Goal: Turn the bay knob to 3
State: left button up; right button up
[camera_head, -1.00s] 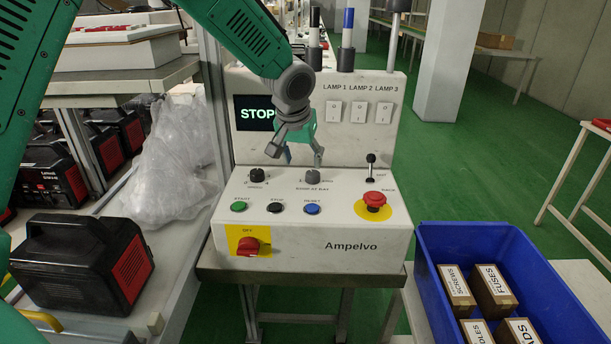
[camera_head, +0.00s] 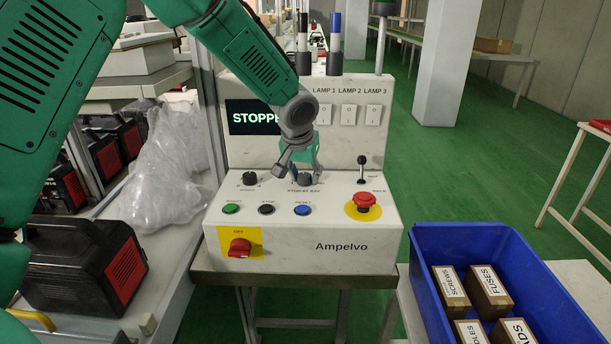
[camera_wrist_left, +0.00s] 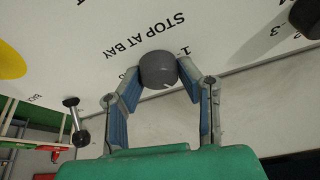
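The bay knob (camera_head: 304,180) is a dark grey round knob above the STOP AT BAY label on the sloped panel. In the left wrist view the knob (camera_wrist_left: 158,70) has a white pointer mark on its lower side, and a "1" is printed beside it. My left gripper (camera_head: 298,172) is down at the knob. In the wrist view its two blue-padded fingers (camera_wrist_left: 158,75) close in on both sides of the knob, with no clear gap left. The display (camera_head: 254,117) reads "STOPPE", its end hidden by my arm. My right gripper is not in view.
A second black knob (camera_head: 249,179) stands to the left. Green, black and blue buttons lie below, with a red emergency button (camera_head: 363,202) and a black-topped lever (camera_head: 362,168) to the right. A red OFF switch (camera_head: 240,247) is on the front. A blue crate (camera_head: 540,275) stands right.

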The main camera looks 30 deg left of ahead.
pick_arm(q)
jog(key=shift+d, duration=0.35)
jog(key=shift+s+a, duration=0.1)
jog(key=shift+a, duration=0.45)
jog(key=shift+d+r+p, duration=0.1)
jog(key=shift+d+p, duration=0.1)
jog(key=shift+p, duration=0.1)
jog(key=shift+d+m, duration=0.1)
jog(key=shift+m, duration=0.2)
jog(key=m+h+p, duration=0.1)
jog(key=m+p, duration=0.2)
jog(key=p, duration=0.2)
jog(key=m+h+p, duration=0.1)
jog(key=m+p, duration=0.2)
jog(key=p, duration=0.2)
jog(key=shift+a+r+h, duration=0.15)
jog(key=shift+a+h, duration=0.05)
jog(key=shift+h, duration=0.1)
jog(key=m+h+p, duration=0.1)
jog(key=m+p, duration=0.1)
jog(key=shift+a+m, duration=0.1)
jog(key=shift+m, duration=0.2)
jog(key=shift+f+m+g+h, duration=0.15)
jog(key=shift+m+g, duration=0.05)
jog(key=shift+m, duration=0.4)
jog(key=shift+f+m+g+h, duration=0.1)
jog(key=shift+m+g+h, duration=0.1)
jog(key=shift+m, duration=0.4)
